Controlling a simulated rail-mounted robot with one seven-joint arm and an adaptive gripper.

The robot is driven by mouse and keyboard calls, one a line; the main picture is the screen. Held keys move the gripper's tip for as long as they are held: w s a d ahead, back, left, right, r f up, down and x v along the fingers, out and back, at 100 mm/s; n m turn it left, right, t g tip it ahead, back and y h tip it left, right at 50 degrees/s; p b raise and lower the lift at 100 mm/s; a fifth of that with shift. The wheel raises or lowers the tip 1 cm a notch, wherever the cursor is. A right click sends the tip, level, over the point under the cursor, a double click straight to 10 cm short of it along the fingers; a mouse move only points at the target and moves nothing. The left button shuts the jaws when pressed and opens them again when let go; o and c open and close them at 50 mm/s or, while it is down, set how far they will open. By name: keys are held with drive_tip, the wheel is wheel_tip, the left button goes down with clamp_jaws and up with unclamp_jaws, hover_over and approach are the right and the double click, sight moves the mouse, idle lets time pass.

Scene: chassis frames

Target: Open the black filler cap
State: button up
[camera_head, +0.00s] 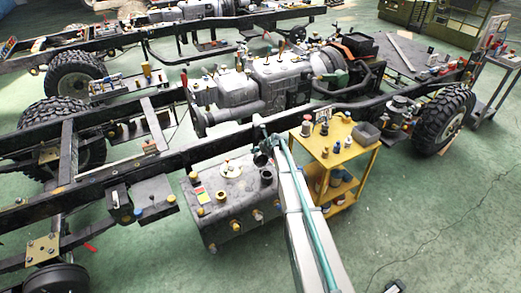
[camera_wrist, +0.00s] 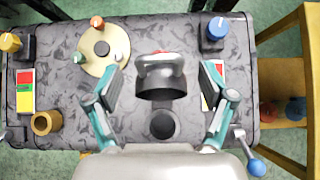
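A grey mottled tank (camera_head: 232,212) stands on the floor beside the chassis rail, and its top (camera_wrist: 220,95) fills most of the wrist view. A black filler cap (camera_wrist: 161,84), a dark cylinder with a pale bar and some red on top, stands between my fingers in the wrist view. A dark round piece (camera_wrist: 163,124) is just below it in that view. My gripper (camera_wrist: 164,82) is open, with one teal-and-grey finger on each side of the cap and visible gaps. In the head view my gripper (camera_head: 262,154) is above the tank's far right part; the cap there is hard to tell apart.
A pale disc (camera_wrist: 103,50) with several coloured knobs, a blue knob (camera_wrist: 217,28), a brass ring (camera_wrist: 46,122) and a blue-tipped lever (camera_wrist: 256,167) surround the cap. A yellow cart (camera_head: 318,150) stands right of the tank. The chassis rail (camera_head: 180,160) runs behind.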

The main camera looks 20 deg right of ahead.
drive_tip(key=shift+s+f, duration=0.1)
drive_tip(key=v, duration=1.1)
drive_tip(key=shift+s+r, duration=0.25)
drive_tip(key=shift+r, duration=0.1)
